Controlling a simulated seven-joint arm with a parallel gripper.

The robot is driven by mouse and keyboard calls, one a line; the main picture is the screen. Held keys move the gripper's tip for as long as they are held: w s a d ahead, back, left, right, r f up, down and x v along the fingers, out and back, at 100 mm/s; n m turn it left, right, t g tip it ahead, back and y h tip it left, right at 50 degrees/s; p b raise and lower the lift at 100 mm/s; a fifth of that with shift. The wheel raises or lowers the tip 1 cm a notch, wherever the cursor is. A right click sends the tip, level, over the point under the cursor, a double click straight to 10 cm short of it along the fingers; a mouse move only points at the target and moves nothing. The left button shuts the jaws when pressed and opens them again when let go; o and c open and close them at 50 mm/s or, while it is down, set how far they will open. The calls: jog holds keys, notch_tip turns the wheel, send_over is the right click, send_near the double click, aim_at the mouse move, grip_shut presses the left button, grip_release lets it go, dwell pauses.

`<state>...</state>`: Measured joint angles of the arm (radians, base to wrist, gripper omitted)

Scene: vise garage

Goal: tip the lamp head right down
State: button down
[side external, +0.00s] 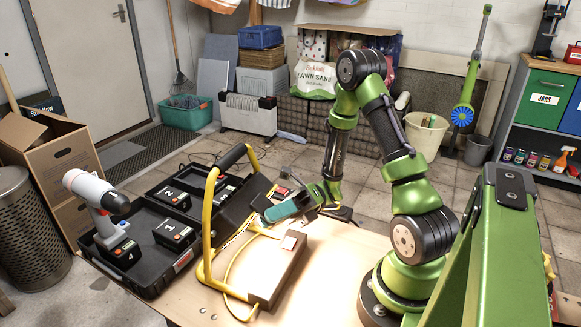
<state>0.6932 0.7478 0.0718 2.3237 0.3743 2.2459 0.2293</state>
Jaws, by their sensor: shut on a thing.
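The work lamp has a yellow tube frame (208,225) with a black grip (233,156) on top, and it stands on the wooden bench. Its dark lamp head (241,205) sits inside the frame and looks tilted. Its front face is not clearly visible. My gripper (268,213) reaches in from the right, with its teal finger at the right edge of the head. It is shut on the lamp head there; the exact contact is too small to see.
An open black case (135,262) at left holds numbered battery packs and a white drill (93,195). A green post (503,255) stands at right. Bare bench (335,260) lies right of the block.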

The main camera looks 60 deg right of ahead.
jog(key=shift+f+n, duration=0.5)
jog(key=shift+n, duration=0.3)
jog(key=c, duration=1.2)
grip_release()
jog(key=shift+d, duration=0.1)
jog(key=v, duration=1.6)
jog(key=shift+d+f, duration=0.3)
jog(key=shift+f, duration=0.05)
